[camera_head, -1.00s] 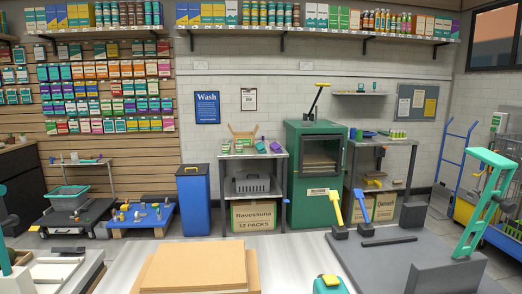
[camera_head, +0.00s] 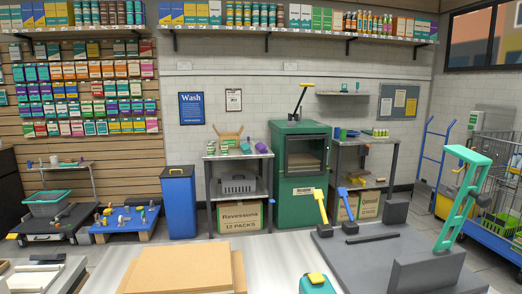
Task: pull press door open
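The press appears to be the green cabinet (camera_head: 296,209) against the back wall, with a black lever with a yellow grip (camera_head: 303,86) on top. Its front has a dark-framed door or window (camera_head: 305,154) in the upper half, through which a tan inside shows. I cannot tell for sure whether this door is shut. A label sits on the green lower front. My gripper is not in view, and nothing is seen touching the press.
A grey worktop with cardboard sheets (camera_head: 185,270), yellow- and blue-handled tools and a teal-framed device (camera_head: 462,198) fills the foreground. Side tables (camera_head: 239,157) flank the press. A blue bin (camera_head: 178,205) stands left, a blue hand truck (camera_head: 433,160) right. Floor shows between bin and worktop.

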